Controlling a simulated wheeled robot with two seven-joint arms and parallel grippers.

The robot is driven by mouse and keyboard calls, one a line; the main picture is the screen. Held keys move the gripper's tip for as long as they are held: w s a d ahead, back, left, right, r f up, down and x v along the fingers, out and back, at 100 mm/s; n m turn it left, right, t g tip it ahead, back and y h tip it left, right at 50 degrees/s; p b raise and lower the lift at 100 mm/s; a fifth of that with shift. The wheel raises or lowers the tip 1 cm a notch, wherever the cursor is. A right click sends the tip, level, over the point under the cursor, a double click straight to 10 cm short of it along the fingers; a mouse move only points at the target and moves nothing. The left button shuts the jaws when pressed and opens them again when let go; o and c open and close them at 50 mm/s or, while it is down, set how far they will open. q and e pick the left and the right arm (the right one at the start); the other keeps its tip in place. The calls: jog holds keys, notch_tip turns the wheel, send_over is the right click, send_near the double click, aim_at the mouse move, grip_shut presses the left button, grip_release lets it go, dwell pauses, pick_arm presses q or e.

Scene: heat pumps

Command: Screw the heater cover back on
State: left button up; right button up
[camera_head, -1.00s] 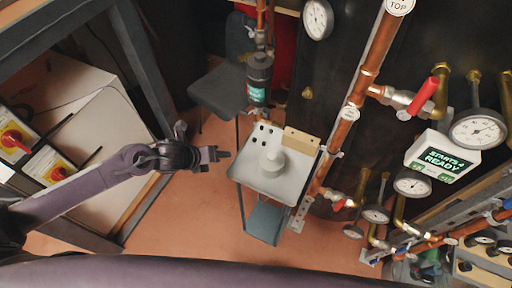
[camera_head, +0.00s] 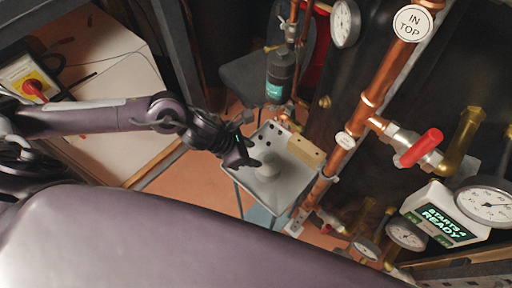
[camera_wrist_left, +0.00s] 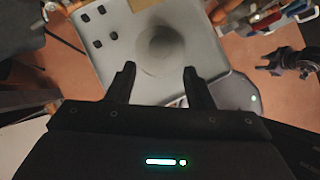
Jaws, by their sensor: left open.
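The heater cover looks to be the round pale grey cap (camera_head: 268,166) standing on a light grey tray (camera_head: 300,179); it also shows in the left wrist view (camera_wrist_left: 160,48). My left gripper (camera_head: 252,161) is at the tray's left side, close to the cap. In the left wrist view its two fingers (camera_wrist_left: 160,86) are apart, with the cap ahead of and between their tips. Nothing is held, and I cannot tell whether a finger touches the cap.
The tray also holds several small black pieces (camera_head: 276,139) and a tan block (camera_head: 306,150). A copper pipe (camera_head: 375,90) with a red-handled valve (camera_head: 420,148) rises right of the tray. A dark cylinder (camera_head: 280,76) stands behind. Gauges (camera_head: 487,203) and a display box (camera_head: 442,215) are at the right.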

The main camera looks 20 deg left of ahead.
aim_at(268, 159)
pick_arm(q)
jog(key=b+x, duration=0.1)
jog(key=x, duration=0.3)
jog(key=shift+f+b, duration=0.15)
jog(key=shift+b, duration=0.25)
jog(key=b+x, duration=0.3)
jog(key=shift+w+d+f, duration=0.15)
jog(key=shift+w, duration=0.05)
pick_arm(e)
jog(key=f, duration=0.5)
jog(key=shift+s+a+f, duration=0.2)
jog(key=shift+s+f, duration=0.1)
jog(key=shift+s, duration=0.1)
pick_arm(q)
jog(key=shift+c, duration=0.5)
pick_arm(e)
jog(key=shift+s+a, duration=0.1)
jog(key=shift+s, duration=0.1)
pick_arm(q)
jog(key=shift+c, duration=1.1)
jog(key=c, duration=0.7)
jog(key=shift+r+p, duration=1.7)
jog(key=shift+r, duration=1.35)
pick_arm(e)
jog(key=shift+s+a+r, duration=0.1)
jog(key=shift+s+r, duration=0.05)
jog(key=shift+r, duration=1.7)
